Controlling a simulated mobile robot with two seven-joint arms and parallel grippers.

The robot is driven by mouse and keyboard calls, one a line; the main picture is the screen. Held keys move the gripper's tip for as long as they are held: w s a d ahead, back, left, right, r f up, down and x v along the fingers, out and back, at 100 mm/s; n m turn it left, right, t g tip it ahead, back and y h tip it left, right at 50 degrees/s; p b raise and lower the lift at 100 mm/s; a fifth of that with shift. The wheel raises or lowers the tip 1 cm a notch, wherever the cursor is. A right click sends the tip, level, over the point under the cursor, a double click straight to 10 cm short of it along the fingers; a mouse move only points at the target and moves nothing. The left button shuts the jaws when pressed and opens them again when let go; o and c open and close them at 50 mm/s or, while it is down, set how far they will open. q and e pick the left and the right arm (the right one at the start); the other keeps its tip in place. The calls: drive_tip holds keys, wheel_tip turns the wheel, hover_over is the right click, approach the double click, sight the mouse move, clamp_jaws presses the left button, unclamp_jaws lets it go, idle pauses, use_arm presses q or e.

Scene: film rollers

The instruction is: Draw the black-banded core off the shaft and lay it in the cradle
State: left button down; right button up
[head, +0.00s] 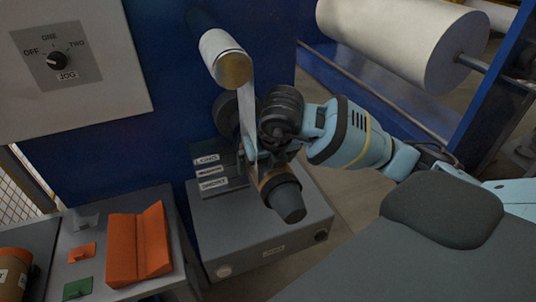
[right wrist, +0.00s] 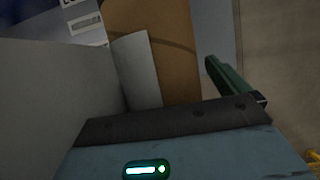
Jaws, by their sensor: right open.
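A brown cardboard core (head: 266,182) sits on the shaft, whose dark tapered nose (head: 288,200) points down and right in the head view. The core also fills the top of the right wrist view (right wrist: 165,45), with a thin dark line across it. My right gripper (head: 262,160) is at the core, its fingers mostly hidden in the head view. The right wrist view shows one green finger right of the core, apart from it; the other finger is hidden. The gripper is open. The orange V-shaped cradle (head: 122,250) lies empty on the grey side table. My left gripper is out of view.
A pale film strip (head: 247,100) hangs from the metal roller (head: 222,58) down to the core and gripper. A grey box (head: 262,235) stands below the shaft. Another brown roll (head: 12,272) and small coloured tags (head: 82,252) lie left of the cradle.

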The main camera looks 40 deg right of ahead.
drive_tip(key=shift+w+f, duration=0.15)
drive_tip(key=shift+f, duration=0.1)
drive_tip(key=shift+r, duration=0.1)
drive_tip(key=c, duration=1.2)
drive_tip(key=shift+o, duration=0.2)
drive_tip(key=shift+r, duration=0.15)
